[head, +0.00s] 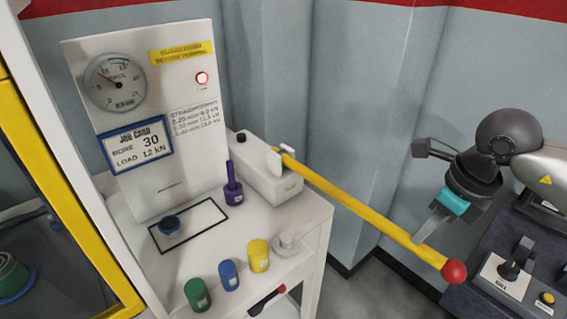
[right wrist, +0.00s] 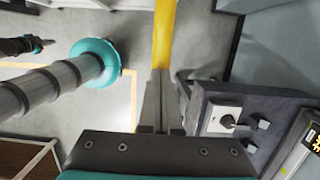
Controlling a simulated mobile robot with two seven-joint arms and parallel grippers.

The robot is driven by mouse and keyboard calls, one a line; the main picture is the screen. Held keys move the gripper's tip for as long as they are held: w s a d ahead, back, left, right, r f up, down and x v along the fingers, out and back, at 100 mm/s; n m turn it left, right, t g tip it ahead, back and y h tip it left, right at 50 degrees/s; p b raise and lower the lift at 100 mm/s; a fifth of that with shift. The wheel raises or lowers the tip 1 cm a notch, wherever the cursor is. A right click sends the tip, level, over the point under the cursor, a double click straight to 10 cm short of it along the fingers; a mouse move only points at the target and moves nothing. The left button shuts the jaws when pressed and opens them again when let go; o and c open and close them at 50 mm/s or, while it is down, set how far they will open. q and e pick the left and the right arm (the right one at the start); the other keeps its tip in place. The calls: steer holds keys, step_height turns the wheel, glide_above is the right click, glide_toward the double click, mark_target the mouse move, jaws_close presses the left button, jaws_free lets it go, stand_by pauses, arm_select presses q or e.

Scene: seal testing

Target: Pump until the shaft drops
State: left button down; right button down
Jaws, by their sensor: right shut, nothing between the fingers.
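The yellow pump lever (head: 350,204) with a red ball end (head: 454,272) slopes down to the right from the white pump block (head: 262,178). My right gripper (head: 424,235) is shut and empty, its fingertips at the lever near the ball. In the right wrist view the lever (right wrist: 164,35) runs beyond the shut fingers (right wrist: 160,105); I cannot tell if they touch. The round gauge (head: 115,82) has its needle toward the upper left. A green cylinder on a blue ring (head: 14,277) is partly in view behind the yellow-framed guard (head: 62,190). I cannot make out the shaft. My left gripper may be the small dark shape at the wrist view's upper left.
A job card (head: 135,146) reads bore 30, load 12 kN. A red lamp (head: 202,78) looks lit. Green (head: 197,294), blue (head: 228,275) and yellow (head: 258,256) pieces stand along the bench front. A purple tool (head: 233,185) stands behind. A switch panel (head: 505,278) is at lower right.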

step_height(320, 180, down, 7)
steer(key=b, duration=0.5)
steer(key=shift+s+b, duration=0.15)
steer(key=shift+b, duration=0.25)
steer(key=shift+d, duration=0.1)
steer(key=r+p, duration=0.3)
steer(key=r, duration=0.1)
steer(key=r+p, duration=0.3)
steer(key=r, duration=0.2)
steer(key=r+p, duration=0.4)
steer(key=shift+w+a+r, duration=0.2)
steer(key=shift+w+r, duration=0.05)
steer(key=shift+f, duration=0.15)
step_height(320, 180, down, 14)
steer(key=r+b, duration=0.1)
steer(key=b, duration=1.1)
step_height(320, 180, up, 14)
steer(key=p, duration=1)
steer(key=shift+f+p, duration=0.15)
steer(key=shift+p, duration=0.2)
steer(key=s+d+r+p, duration=0.2)
steer(key=s+r+p, duration=0.1)
steer(key=r, duration=0.4)
steer(key=shift+d+p, duration=0.3)
